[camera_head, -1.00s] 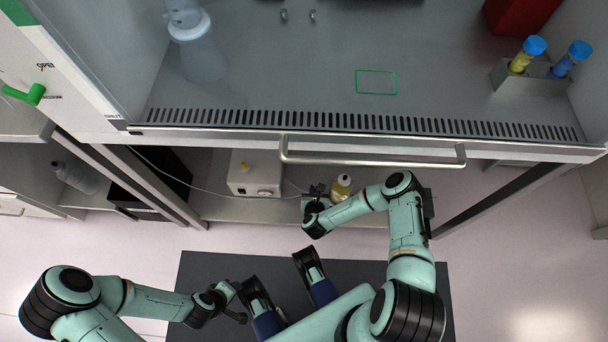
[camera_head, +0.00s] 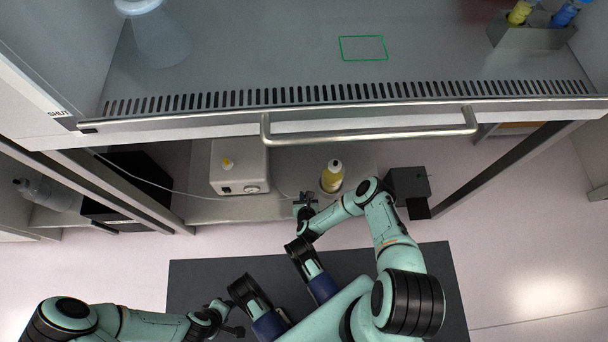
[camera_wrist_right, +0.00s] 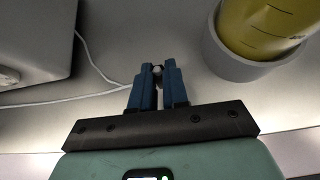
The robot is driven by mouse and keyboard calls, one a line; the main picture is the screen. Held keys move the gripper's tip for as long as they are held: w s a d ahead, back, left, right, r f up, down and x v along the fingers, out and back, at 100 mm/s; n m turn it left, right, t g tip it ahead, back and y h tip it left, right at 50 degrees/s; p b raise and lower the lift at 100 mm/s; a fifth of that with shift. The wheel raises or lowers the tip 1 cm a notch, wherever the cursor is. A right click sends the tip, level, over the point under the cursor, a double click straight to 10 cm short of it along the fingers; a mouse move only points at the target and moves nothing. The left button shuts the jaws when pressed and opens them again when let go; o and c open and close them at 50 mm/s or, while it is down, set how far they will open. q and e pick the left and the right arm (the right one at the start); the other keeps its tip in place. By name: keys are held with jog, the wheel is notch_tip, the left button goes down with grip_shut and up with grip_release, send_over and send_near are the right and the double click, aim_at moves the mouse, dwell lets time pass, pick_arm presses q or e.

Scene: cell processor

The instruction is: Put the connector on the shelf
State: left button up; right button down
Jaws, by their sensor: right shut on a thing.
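My right gripper (camera_head: 305,198) is at the front edge of the lower shelf (camera_head: 220,212), under the cabinet. In the right wrist view its blue fingers (camera_wrist_right: 158,72) are shut on the connector (camera_wrist_right: 157,71), a small pale tip between them. The fingers hide most of it. A thin white cable (camera_wrist_right: 85,98) runs towards the fingers; its join to the connector is hidden. In the head view the cable (camera_head: 150,183) crosses the shelf from the left. My left gripper (camera_head: 228,318) is low at the left, away from the shelf; its jaws are too small to read.
A white box with a yellow knob (camera_head: 238,168) stands on the shelf left of the right gripper. A yellow bottle (camera_head: 332,176) in a round holder (camera_wrist_right: 235,62) is close on the right. A cabinet handle bar (camera_head: 370,134) lies above. Some bare shelf shows between box and bottle.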

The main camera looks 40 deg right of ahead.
pick_arm(q)
jog(key=shift+s+f, duration=0.1)
jog(key=shift+s, duration=0.15)
pick_arm(e)
jog(key=shift+f, duration=0.15)
jog(key=shift+f, duration=0.15)
jog(key=c, duration=1.1)
grip_release()
pick_arm(q)
jog(key=shift+s+f, duration=0.1)
jog(key=shift+s, duration=0.05)
